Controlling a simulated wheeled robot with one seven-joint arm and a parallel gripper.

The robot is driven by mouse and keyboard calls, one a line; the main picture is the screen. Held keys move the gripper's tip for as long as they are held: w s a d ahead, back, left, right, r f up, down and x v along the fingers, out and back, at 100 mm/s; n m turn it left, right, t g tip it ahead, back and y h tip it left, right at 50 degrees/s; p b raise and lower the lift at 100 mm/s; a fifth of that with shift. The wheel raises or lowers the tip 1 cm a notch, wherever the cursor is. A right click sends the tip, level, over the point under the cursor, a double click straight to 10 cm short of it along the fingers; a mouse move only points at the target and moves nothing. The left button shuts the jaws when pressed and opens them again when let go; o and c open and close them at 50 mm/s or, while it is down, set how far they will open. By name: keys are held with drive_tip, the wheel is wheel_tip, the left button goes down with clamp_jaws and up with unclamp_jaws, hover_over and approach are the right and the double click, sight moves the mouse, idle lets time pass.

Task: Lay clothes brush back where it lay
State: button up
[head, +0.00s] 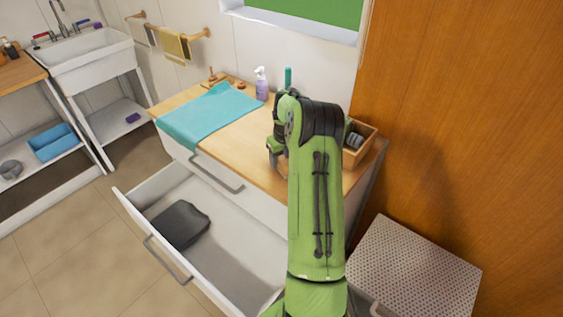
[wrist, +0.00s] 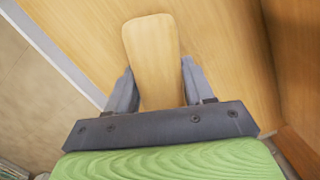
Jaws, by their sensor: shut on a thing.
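The clothes brush (wrist: 152,48) shows in the wrist view as a pale wooden piece with a rounded end. My gripper (wrist: 156,75) is shut on it, one grey finger on each side. Wooden counter surface lies below and around it in that view; I cannot tell whether the brush touches it. In the head view my gripper (head: 273,158) is low over the front right part of the wooden countertop (head: 232,143), above the open drawer. The brush is hidden or too small to make out there.
A teal cloth (head: 207,115) covers the counter's left part. A wooden box (head: 367,143) holding dark items is right of my arm. An open drawer (head: 235,262) with a dark folded cloth (head: 180,224) juts out in front.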

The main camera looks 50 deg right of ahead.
drive_tip(key=shift+f, duration=0.25)
drive_tip(key=shift+f, duration=0.1)
drive_tip(key=o, duration=1)
